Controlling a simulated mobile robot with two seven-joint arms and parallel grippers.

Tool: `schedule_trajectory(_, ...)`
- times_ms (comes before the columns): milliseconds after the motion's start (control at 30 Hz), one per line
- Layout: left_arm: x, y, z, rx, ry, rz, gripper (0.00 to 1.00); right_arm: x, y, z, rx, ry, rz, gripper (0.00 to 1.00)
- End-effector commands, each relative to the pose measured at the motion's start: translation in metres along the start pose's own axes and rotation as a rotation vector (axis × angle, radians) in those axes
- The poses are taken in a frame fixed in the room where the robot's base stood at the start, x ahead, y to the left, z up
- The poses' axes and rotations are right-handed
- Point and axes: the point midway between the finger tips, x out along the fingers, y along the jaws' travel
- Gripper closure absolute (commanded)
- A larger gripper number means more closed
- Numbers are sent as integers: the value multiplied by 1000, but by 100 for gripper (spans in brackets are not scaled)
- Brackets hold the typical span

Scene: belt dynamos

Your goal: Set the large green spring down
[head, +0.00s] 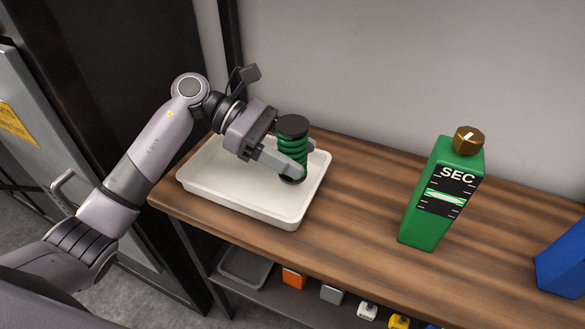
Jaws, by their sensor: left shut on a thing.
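The large green spring (291,144) has dark end caps and stands upright in the head view, over the right part of a white tray (251,209). My left gripper (300,159) is shut on the spring, with a finger across its front. The spring's lower cap is at or just above the tray floor; I cannot tell whether it touches. The gripper and arm hide part of the tray's back edge. My right gripper is not in view.
A green bottle-shaped device marked SEC (427,207) with a brown cap stands right of the tray on the wooden table (359,204). A blue object (565,262) is at the right edge. Small coloured blocks lie on a lower shelf. The wood between tray and device is clear.

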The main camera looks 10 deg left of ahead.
Motion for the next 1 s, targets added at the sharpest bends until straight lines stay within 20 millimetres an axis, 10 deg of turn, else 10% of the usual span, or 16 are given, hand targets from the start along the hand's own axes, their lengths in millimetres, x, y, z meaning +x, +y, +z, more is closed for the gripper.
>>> schedule_trajectory(700, 18, 0, -44, 1, -1, 1, 85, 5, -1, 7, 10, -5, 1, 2)
schedule_trajectory(733, 18, 0, -44, 0, 1, 0, 40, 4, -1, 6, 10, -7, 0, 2)
schedule_trajectory(800, 18, 0, -43, -1, 1, 0, 17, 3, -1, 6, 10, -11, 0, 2)
schedule_trajectory(1000, 18, 0, -43, -1, 1, 0, 17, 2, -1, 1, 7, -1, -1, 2)
